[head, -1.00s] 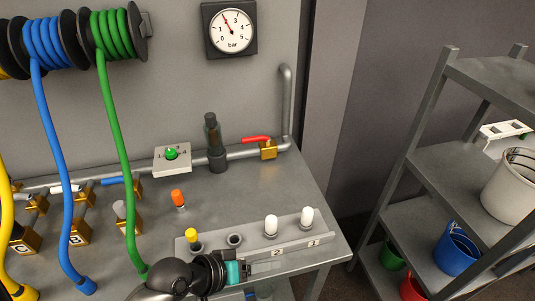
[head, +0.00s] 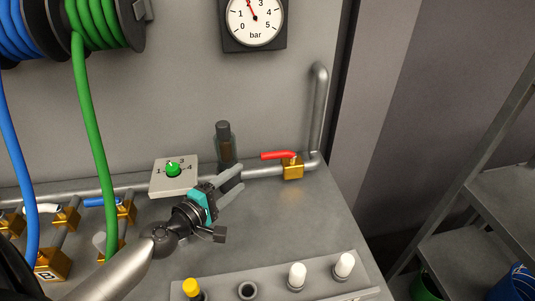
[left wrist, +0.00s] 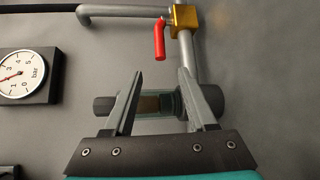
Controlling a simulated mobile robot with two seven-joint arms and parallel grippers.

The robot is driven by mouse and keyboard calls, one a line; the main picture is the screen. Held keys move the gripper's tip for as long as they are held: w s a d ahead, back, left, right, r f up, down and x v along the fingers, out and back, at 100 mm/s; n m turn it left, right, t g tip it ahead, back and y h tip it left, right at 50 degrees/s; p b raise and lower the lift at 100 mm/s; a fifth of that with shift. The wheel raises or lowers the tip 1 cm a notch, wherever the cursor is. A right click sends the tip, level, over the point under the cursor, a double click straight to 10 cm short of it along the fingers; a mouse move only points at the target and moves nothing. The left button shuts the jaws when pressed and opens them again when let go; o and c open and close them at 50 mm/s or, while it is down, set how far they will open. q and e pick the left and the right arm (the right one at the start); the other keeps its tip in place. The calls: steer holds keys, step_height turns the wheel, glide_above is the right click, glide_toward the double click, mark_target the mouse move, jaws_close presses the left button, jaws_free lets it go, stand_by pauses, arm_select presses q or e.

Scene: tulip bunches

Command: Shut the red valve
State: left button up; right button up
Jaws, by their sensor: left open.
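The red valve is a red lever handle (head: 278,155) on a brass body (head: 293,170), set in the grey pipe near its right end. The handle points left, roughly along the pipe. My left gripper (head: 240,178) is open and empty, left of the valve and in front of the dark glass-bodied cylinder (head: 224,145). In the left wrist view the red handle (left wrist: 159,42) and brass body (left wrist: 184,18) lie beyond the open fingertips (left wrist: 161,74), apart from them. The cylinder shows between and behind the fingers. My right gripper is not in view.
A pressure gauge (head: 254,18) hangs on the wall, its needle near 2. A plate with a green knob (head: 173,169) is left of my gripper. A rack with white and yellow plugs (head: 298,276) lies at the bench front. The bench right of my gripper is clear.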

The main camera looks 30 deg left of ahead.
mark_target(264, 158)
arm_select(q)
steer(key=w, duration=0.4)
steer(key=w+d+f, duration=0.1)
steer(key=w, duration=0.4)
steer(key=w+d+f, duration=0.1)
steer(key=w, duration=0.3)
steer(key=shift+w, duration=0.2)
jaws_close()
stand_by(1.2)
